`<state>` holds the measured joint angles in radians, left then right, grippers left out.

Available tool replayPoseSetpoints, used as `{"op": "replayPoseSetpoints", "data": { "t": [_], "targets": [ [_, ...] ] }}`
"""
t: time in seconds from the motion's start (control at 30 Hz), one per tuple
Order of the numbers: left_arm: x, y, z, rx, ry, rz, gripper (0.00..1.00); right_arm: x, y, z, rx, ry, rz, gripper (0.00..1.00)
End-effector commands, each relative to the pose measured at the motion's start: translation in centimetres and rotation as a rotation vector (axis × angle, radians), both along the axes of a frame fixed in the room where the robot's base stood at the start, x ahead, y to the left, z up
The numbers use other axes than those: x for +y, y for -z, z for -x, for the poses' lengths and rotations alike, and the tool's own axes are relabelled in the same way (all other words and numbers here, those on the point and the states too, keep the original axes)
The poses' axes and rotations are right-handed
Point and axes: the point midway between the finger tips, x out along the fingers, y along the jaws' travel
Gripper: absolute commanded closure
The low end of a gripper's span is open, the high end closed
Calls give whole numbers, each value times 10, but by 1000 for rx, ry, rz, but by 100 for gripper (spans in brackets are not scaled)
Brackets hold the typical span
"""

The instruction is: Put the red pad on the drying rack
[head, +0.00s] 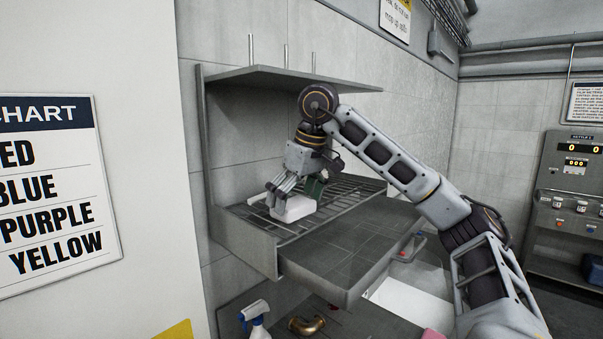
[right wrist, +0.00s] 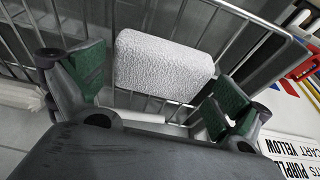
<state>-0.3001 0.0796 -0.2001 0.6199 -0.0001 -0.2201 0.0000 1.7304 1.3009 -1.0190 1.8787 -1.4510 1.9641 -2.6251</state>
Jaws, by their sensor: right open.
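The drying rack (head: 345,192) is a wire shelf in a grey metal frame on the wall. A white, rough-surfaced pad (head: 297,208) lies on its wires; it also shows in the right wrist view (right wrist: 162,66). My right gripper (head: 293,189) is over the rack at this white pad. In the right wrist view its green-lined fingers (right wrist: 155,92) are apart, with the pad between and just beyond them, not clamped. No clearly red pad shows; a pink thing (head: 433,334) is cut off at the bottom edge of the head view. My left gripper is out of view.
A shelf (head: 290,76) overhangs the rack, and a grey tray (head: 350,255) juts out below it. A spray bottle (head: 255,318) and a brass elbow pipe (head: 306,325) are lower down. A control panel (head: 575,175) stands at the right.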

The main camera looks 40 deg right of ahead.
Motion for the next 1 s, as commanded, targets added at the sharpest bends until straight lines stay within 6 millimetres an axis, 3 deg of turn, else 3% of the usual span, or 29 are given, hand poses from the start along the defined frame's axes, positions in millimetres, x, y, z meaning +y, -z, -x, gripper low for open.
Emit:
{"op": "replayPoseSetpoints", "data": {
  "t": [0.33, 1.0],
  "targets": [
    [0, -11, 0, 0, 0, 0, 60, -1, -36, 9, -3, 0, -1, 0],
    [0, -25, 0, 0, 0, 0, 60, -1, -64, 19, -2, -2, 0, 0]
  ]
}}
